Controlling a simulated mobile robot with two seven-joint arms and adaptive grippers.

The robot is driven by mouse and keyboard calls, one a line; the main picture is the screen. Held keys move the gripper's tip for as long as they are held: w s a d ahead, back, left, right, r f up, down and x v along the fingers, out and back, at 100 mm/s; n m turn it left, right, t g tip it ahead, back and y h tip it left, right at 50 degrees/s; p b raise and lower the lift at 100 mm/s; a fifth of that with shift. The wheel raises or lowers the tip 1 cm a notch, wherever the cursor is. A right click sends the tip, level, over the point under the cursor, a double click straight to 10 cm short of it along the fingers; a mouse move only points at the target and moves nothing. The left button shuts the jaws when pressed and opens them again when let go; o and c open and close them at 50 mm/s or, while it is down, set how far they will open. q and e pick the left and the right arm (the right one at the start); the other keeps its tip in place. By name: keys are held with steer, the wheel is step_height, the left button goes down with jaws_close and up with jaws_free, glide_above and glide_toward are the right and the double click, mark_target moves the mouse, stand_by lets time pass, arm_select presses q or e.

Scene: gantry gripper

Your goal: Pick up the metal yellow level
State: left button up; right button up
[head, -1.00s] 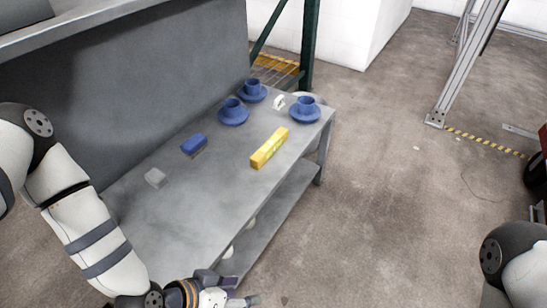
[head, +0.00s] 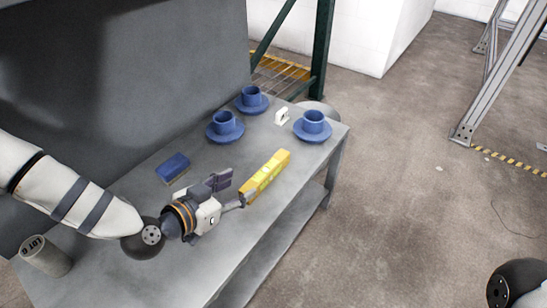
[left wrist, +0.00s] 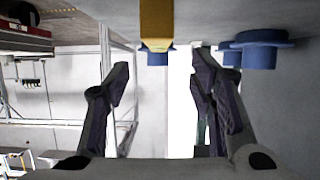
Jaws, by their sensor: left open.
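The yellow level (head: 266,177) lies along the right front part of the grey table, its long side slanting toward the back right. In the left wrist view the level (left wrist: 156,22) shows at the top middle, end-on. My left gripper (head: 232,190) is open and empty over the table, just left of the level's near end. In the left wrist view my left gripper (left wrist: 160,82) has its two dark fingers spread wide, with the level between and above them in the picture. My right gripper is out of view.
Three blue cups on saucers (head: 225,125) (head: 252,99) (head: 312,126) stand behind the level. A small white item (head: 282,116) is between them. A grey cylinder (head: 45,257) stands at the left. The grey table (head: 225,255) is bare in front.

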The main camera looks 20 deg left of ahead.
mark_target(266, 169)
arm_select(q)
steer(key=b+x, duration=0.4)
steer(key=x, duration=0.7)
steer(key=shift+w+d+r, duration=0.15)
steer(key=shift+d, duration=0.05)
steer(key=shift+w, duration=0.2)
steer(key=shift+r, duration=0.1)
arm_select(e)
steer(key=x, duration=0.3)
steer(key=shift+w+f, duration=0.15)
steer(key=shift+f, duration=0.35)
arm_select(q)
jaws_close()
